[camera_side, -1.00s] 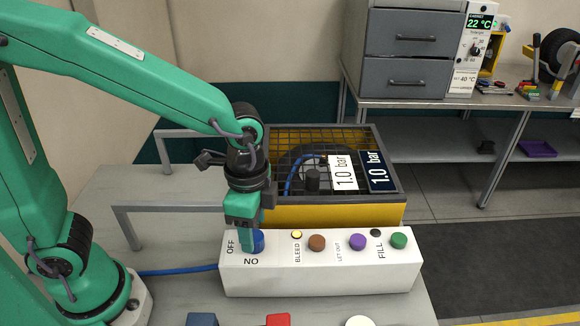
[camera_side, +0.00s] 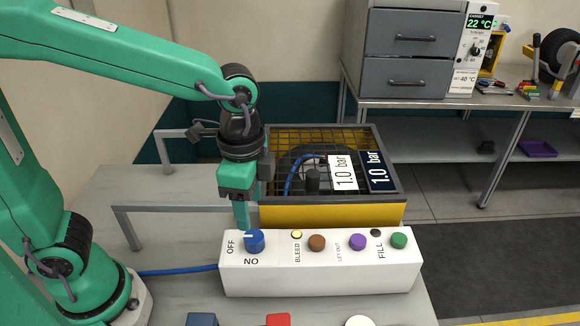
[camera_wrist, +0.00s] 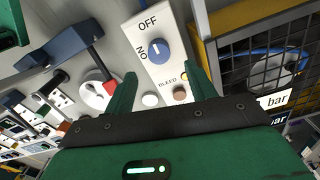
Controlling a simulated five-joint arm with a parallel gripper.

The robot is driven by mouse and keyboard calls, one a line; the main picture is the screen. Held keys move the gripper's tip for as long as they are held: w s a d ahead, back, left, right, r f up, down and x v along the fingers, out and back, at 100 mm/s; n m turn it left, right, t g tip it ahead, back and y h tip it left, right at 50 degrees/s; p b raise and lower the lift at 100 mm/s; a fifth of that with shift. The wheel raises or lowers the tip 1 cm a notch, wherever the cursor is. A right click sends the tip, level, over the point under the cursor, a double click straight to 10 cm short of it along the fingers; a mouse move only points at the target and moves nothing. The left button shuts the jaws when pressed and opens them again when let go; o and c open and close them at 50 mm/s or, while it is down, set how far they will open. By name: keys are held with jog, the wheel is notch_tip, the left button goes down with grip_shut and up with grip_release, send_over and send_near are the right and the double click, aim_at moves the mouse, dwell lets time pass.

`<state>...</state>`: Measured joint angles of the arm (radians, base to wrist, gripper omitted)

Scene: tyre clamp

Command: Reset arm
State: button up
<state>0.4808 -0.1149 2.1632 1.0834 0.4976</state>
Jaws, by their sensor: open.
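My green arm holds my gripper (camera_side: 242,215) just above and left of the blue knob (camera_side: 254,240) on the white control box (camera_side: 320,268). The knob also shows in the wrist view (camera_wrist: 159,50), ahead of and between my two spread fingers. The knob's white mark points toward OFF in the side view. The box also bears a lit yellow lamp (camera_side: 296,234), a brown button (camera_side: 317,242), a purple button (camera_side: 358,242), a dark lamp (camera_side: 375,232) and a green button (camera_side: 398,240).
Behind the box stands a yellow cage (camera_side: 330,214) with a dark mesh top and two signs reading 1.0 bar. A grey metal rail (camera_side: 150,207) stands at the left. Blue and red items and a white disc (camera_side: 360,321) sit at the front edge.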

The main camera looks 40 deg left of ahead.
jog(key=s+a+r+n+t, duration=0.2)
jog(key=a+n, duration=0.3)
jog(key=a, duration=0.2)
jog(key=s+a+r+n+t, duration=0.2)
jog(key=a+r+n+t, duration=0.1)
jog(key=a+n, duration=0.3)
jog(key=shift+s+a, duration=0.4)
jog(key=shift+a, duration=0.2)
